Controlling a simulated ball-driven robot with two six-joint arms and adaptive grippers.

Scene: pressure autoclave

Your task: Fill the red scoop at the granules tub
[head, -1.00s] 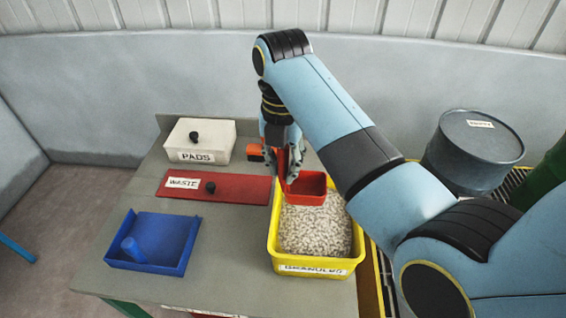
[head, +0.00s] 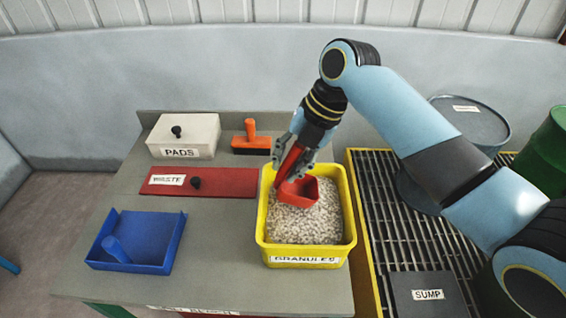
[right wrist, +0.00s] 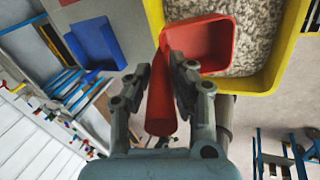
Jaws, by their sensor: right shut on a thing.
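The red scoop (head: 299,192) is in the yellow granules tub (head: 262,222), tilted, its bowl at the surface of the pale granules (head: 305,224). My right gripper (head: 297,160) is shut on the scoop's red handle. In the right wrist view the handle (right wrist: 161,105) sits between the fingers (right wrist: 160,80), and the bowl (right wrist: 200,45) lies over the granules. The bowl's inside looks empty in the wrist view; whether its lower edge is sunk in the granules I cannot tell. My left gripper is out of view.
On the bench are a blue dustpan-like tray (head: 150,236), a red waste lid (head: 225,183), a white pads box (head: 190,133) and an orange-handled brush (head: 251,138). A yellow-edged grating (head: 415,240) with a sump cover (head: 428,292) and drums (head: 462,120) lies to the right.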

